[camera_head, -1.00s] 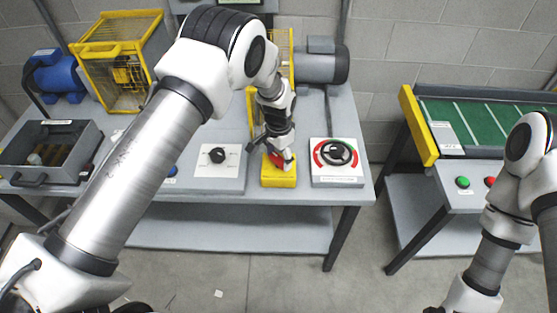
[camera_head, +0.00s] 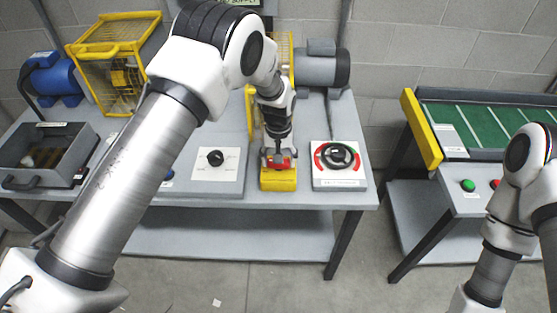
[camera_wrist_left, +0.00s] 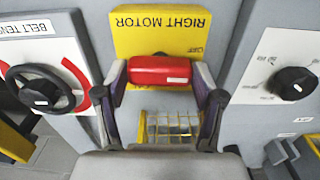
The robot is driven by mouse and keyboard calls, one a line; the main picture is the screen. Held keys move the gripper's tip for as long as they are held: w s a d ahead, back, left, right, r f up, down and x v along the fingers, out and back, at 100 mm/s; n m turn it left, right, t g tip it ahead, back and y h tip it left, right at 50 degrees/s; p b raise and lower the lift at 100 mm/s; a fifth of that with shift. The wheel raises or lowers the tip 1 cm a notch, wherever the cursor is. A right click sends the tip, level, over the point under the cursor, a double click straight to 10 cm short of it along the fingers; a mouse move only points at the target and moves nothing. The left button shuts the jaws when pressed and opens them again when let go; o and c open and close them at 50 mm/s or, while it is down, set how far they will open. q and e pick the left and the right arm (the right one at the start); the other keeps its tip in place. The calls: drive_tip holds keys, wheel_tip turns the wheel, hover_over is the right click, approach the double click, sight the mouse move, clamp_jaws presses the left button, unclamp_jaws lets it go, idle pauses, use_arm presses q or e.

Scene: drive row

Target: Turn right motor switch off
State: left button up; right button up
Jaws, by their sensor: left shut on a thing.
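The right motor switch is a yellow box (camera_head: 278,181) labelled RIGHT MOTOR on the bench, and it also shows in the left wrist view (camera_wrist_left: 160,38). Its red handle (camera_wrist_left: 160,70) lies crosswise in that view, with small lettering on the box just beyond it. My left gripper (camera_head: 278,160) is over the box. In the left wrist view its fingers (camera_wrist_left: 166,88) are at the two ends of the red handle, shut on it. My right arm shows at the right of the head view, but its gripper is out of the picture.
A black rotary knob (camera_head: 215,158) on a white panel is left of the switch. A black handwheel (camera_head: 338,155) on the belt tension panel is right of it. A yellow wire guard (camera_wrist_left: 170,128) and a grey motor (camera_head: 322,66) stand behind. A green conveyor (camera_head: 490,122) is at the right.

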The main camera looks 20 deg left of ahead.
use_arm(q)
drive_tip(key=shift+n, duration=0.3)
drive_tip(key=o, duration=1.1)
drive_tip(key=shift+o, duration=0.2)
wheel_tip(320, 180, up, 12)
drive_tip(key=shift+f, duration=0.15)
